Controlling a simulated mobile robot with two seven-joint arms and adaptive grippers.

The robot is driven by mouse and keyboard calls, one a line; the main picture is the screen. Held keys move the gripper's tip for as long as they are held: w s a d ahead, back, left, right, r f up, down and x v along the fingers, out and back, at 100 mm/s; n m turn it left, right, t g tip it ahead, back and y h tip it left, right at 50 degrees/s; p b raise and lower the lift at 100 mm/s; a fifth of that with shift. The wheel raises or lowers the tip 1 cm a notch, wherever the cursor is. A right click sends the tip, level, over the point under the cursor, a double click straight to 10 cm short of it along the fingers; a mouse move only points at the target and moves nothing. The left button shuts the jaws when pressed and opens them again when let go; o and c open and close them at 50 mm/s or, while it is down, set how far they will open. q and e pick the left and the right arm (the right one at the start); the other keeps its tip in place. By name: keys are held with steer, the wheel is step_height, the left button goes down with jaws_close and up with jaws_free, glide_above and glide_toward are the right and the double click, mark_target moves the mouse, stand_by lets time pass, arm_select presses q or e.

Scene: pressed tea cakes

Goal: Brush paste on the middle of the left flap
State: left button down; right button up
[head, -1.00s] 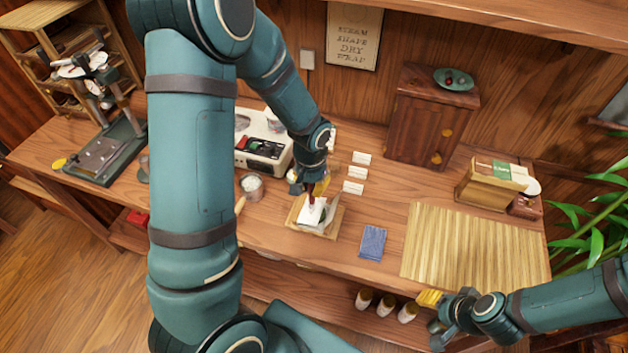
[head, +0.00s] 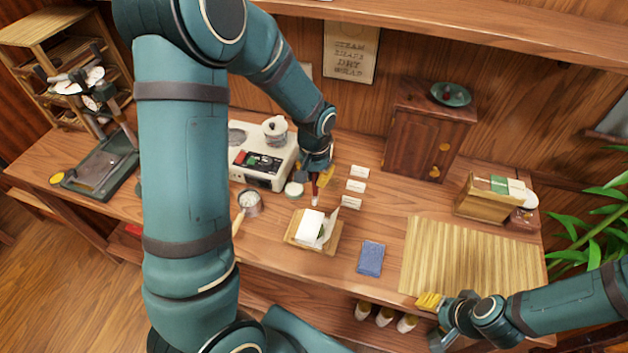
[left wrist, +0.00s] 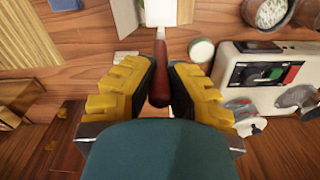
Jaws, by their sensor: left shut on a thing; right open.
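My left gripper (head: 317,180) is shut on a brush with a dark red handle (left wrist: 160,75), which points down. The brush is above the table, behind the wrapping board (head: 293,241) in the head view and apart from it. The wrapper also shows at the top of the left wrist view (left wrist: 160,12). A small round dish of white paste (head: 294,188) stands just left of the brush. My right gripper (head: 437,318) is open and empty at the table's front edge.
A steamer machine (head: 262,160) and a pot of white stuff (head: 249,202) stand left of the paste. White cards (head: 355,186) lie right of the brush. A blue cloth (head: 371,258) and a slatted mat (head: 470,260) lie to the right. The table between them is clear.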

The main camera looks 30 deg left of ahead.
arm_select(q)
steer(key=shift+s+r, duration=0.1)
steer(key=shift+r, duration=1.15)
arm_select(e)
steer(key=shift+s, duration=0.25)
